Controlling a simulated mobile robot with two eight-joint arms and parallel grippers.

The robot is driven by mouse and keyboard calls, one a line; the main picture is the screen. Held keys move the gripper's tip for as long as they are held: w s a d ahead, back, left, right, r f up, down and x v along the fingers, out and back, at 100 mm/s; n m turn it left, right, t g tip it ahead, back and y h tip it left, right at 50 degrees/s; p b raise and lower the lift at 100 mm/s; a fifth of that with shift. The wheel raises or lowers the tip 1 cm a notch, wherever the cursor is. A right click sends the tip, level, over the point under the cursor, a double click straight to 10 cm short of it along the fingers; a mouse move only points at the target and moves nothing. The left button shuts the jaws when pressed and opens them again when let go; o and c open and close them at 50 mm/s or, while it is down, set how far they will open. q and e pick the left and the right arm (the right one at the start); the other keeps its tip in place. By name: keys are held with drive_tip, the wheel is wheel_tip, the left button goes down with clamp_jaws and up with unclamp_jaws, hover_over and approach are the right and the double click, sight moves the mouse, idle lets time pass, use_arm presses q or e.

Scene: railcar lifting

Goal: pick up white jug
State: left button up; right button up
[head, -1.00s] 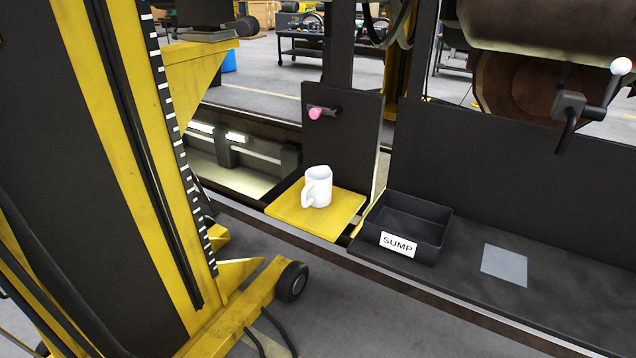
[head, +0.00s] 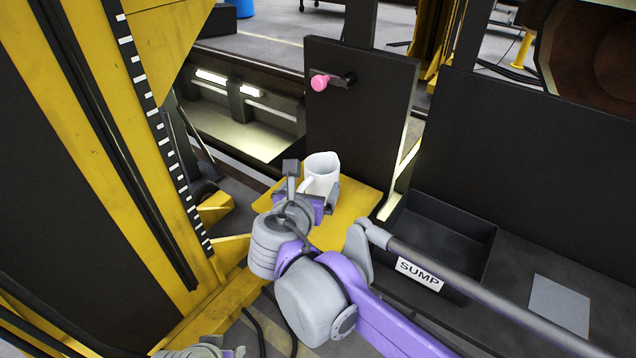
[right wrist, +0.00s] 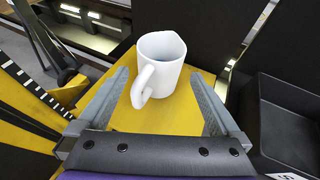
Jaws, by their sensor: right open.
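The white jug (head: 321,171) stands upright on the yellow plate (head: 357,206). In the right wrist view the jug (right wrist: 163,62) is ahead of my right gripper, with its handle facing left and toward the gripper. My right gripper (head: 312,190) is open, and its fingers (right wrist: 160,97) reach to either side of the jug's near part, with gaps on both sides. In the head view my right arm hides the jug's lower part and much of the plate. At the bottom left edge, a piece of my left arm (head: 205,349) shows; its jaws cannot be made out.
The black SUMP tray (head: 470,226) stands right of the plate. A grey square (head: 559,305) lies further right. A dark upright panel with a pink knob (head: 320,82) rises behind the jug. A yellow lifting column (head: 95,130) stands at the left.

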sight(318, 178)
drive_tip(key=x, duration=0.8)
drive_tip(key=shift+w+d+f, duration=0.1)
drive_tip(key=c, duration=1.3)
drive_tip(key=shift+o, duration=0.2)
